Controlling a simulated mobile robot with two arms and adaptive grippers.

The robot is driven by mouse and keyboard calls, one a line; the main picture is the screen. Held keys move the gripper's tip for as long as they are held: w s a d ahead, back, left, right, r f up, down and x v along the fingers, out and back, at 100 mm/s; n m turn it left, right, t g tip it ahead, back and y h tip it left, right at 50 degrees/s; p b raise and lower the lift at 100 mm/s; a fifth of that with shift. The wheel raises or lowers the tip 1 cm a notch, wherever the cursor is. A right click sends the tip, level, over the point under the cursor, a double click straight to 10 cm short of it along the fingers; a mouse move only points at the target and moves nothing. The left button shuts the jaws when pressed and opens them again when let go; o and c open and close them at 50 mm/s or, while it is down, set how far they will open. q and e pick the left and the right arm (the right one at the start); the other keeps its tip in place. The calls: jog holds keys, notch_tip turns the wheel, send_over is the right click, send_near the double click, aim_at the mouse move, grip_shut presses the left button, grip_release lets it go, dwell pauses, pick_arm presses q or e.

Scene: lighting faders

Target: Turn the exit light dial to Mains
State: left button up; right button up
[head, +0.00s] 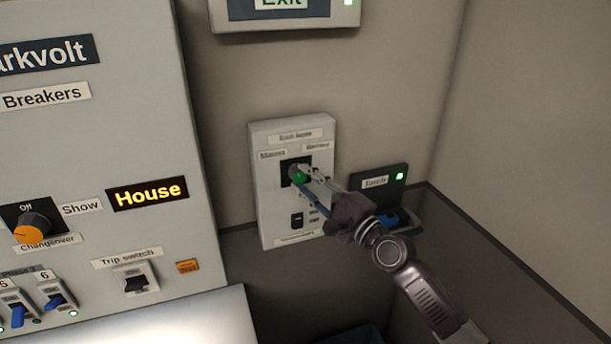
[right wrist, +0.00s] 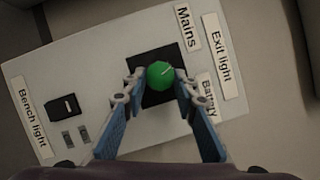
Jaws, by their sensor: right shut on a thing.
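The exit light dial (head: 299,178) is a green knob on a dark square of the pale wall panel (head: 264,215). In the right wrist view the green dial (right wrist: 161,75) has a white mark pointing up and right, on the side of the Mains label (right wrist: 187,28) and the Battery label (right wrist: 208,97). I cannot tell exactly which it points at. My right gripper (head: 304,175) reaches in from the lower right and is shut on the dial, one blue finger on each side. My left gripper is not in view.
A small switch (head: 297,221) sits below the dial, labelled Bench light in the wrist view. A dark box (head: 370,178) with a green lamp is right of the panel. The Exit sign (head: 285,22) hangs above. The breaker cabinet (head: 150,90) stands left.

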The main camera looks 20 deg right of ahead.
jog(key=n+p, duration=0.1)
jog(key=n+g+p, duration=0.1)
jog(key=n, duration=0.1)
jog(key=shift+r, duration=0.25)
jog(key=shift+n+g+p, duration=0.3)
jog(key=shift+n+p, duration=0.3)
jog(key=shift+p, duration=0.05)
jog(key=shift+f, duration=0.1)
jog(key=o, duration=1.2)
jog(key=shift+c, duration=0.2)
jog(key=shift+s, duration=0.1)
jog(key=shift+s+d, duration=0.25)
jog(key=shift+s, duration=0.05)
jog(key=v, duration=1.1)
jog(key=shift+s, duration=0.1)
